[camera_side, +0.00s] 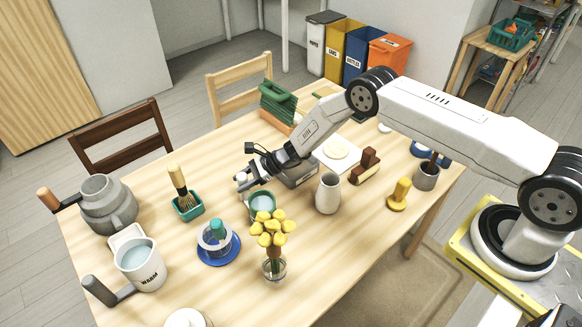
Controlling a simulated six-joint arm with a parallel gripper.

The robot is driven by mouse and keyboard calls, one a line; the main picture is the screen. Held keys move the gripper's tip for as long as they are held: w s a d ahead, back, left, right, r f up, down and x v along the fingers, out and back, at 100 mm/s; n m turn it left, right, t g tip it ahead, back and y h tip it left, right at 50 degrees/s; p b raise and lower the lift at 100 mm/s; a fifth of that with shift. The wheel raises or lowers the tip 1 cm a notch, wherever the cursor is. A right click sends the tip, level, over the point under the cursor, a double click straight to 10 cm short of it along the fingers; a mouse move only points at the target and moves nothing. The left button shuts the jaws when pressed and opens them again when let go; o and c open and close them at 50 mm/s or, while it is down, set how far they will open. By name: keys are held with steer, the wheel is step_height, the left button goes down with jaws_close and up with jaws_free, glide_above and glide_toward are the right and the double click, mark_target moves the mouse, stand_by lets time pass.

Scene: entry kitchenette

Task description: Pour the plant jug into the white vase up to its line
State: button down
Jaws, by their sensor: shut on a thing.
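The white vase (328,195) stands upright on the table, right of my gripper, with a narrow dark mouth. No line on it can be made out. My gripper (246,182) is low over the middle of the table, shut at the green-rimmed jug (262,207), which holds pale liquid. I take this as the plant jug, but no label on it is readable. The jug looks about level and is apart from the vase. Its handle and the exact grip are hidden by the fingers, and I cannot tell whether its base touches the table.
Yellow flowers in a glass (275,268) stand just in front of the jug. A clear cup on a blue saucer (218,250) is to the left, beyond it a white jug marked WARM (140,264) and a grey pot (108,205). A yellow stamp-like object (399,195) stands right.

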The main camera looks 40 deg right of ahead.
steer(key=shift+r, duration=2.85)
